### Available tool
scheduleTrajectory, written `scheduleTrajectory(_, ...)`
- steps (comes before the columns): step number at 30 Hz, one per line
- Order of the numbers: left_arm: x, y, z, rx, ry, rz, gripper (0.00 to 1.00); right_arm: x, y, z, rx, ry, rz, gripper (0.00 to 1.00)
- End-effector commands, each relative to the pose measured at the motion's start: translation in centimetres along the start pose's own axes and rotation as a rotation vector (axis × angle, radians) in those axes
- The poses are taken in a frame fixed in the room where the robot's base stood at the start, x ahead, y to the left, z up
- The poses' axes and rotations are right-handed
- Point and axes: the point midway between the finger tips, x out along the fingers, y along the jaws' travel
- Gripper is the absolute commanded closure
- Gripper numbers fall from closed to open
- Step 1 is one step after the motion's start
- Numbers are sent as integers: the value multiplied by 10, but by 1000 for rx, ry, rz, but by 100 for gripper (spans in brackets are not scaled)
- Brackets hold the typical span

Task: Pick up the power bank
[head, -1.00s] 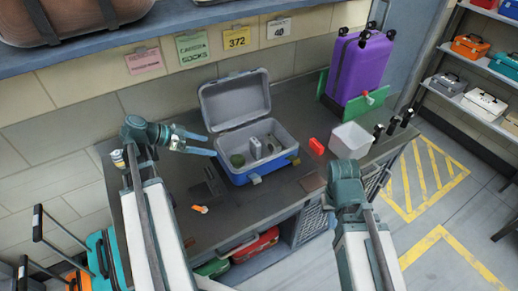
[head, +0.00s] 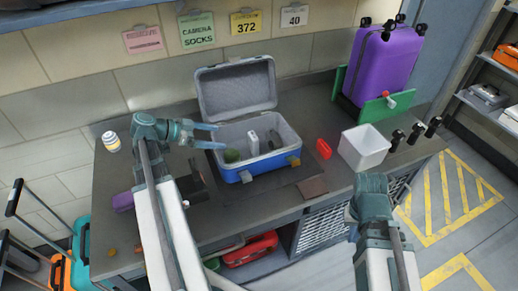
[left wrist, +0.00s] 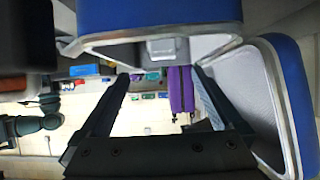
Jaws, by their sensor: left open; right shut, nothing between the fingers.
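An open blue case (head: 262,168) with a grey interior stands on the workbench, its lid raised at the back. Inside are a pale upright block (head: 253,142), a dark green round item (head: 231,155) and another small item near the right. The pale block may be the power bank; I cannot tell for certain. My left gripper (head: 218,136) is open and empty, its fingertips at the left side of the case opening. Its two spread fingers also show in the left wrist view (left wrist: 160,103), with the case close by. My right gripper's fingers are hidden; only the right arm shows.
A red item (head: 324,149) and a white open bin (head: 364,147) stand right of the case. A purple suitcase (head: 383,62) stands behind them. The bench's front left is mostly clear.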

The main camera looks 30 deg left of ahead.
Motion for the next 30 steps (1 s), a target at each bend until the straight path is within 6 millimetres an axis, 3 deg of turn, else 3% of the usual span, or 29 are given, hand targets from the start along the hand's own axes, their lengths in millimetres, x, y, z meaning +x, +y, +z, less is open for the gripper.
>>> scheduleTrajectory(8, 7, 0, 6, 0, 0, 1, 0, 9, -1, 0, 0, 0, 0, 100)
scheduleTrajectory(21, 80, 0, 7, 1, 0, 2, 0, 44, -4, -3, 0, 0, 0, 100)
scheduleTrajectory(30, 89, -1, 4, 0, 0, 0, 0, 46, -4, -3, 0, 0, 0, 100)
